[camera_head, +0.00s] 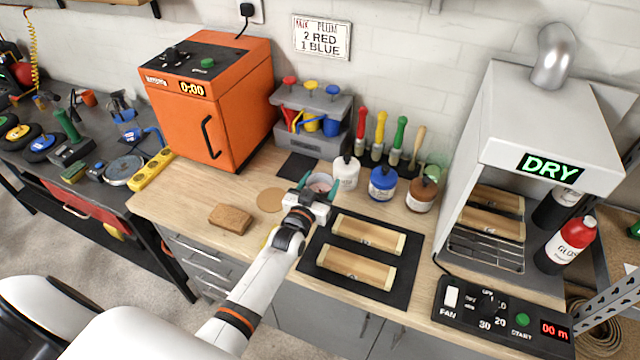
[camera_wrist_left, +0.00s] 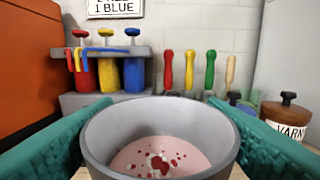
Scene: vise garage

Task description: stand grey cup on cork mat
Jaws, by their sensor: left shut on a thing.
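The grey cup (camera_wrist_left: 160,140) stands upright between the teal fingers of my left gripper (camera_head: 319,192), which is shut on it. In the left wrist view it holds a pinkish liquid with red bits. In the head view only part of the cup (camera_head: 320,181) shows behind the gripper. A round cork mat (camera_head: 270,200) lies on the wooden bench, just left of the gripper and apart from it. I cannot tell whether the cup touches the bench. My right gripper is in neither view.
A white bottle (camera_head: 346,172), a blue jar (camera_head: 383,184) and a brown jar (camera_head: 421,194) stand right of the cup. A black mat with wooden boards (camera_head: 363,232) lies in front. A brown block (camera_head: 231,219) sits left of the cork mat. An orange machine (camera_head: 205,110) stands behind.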

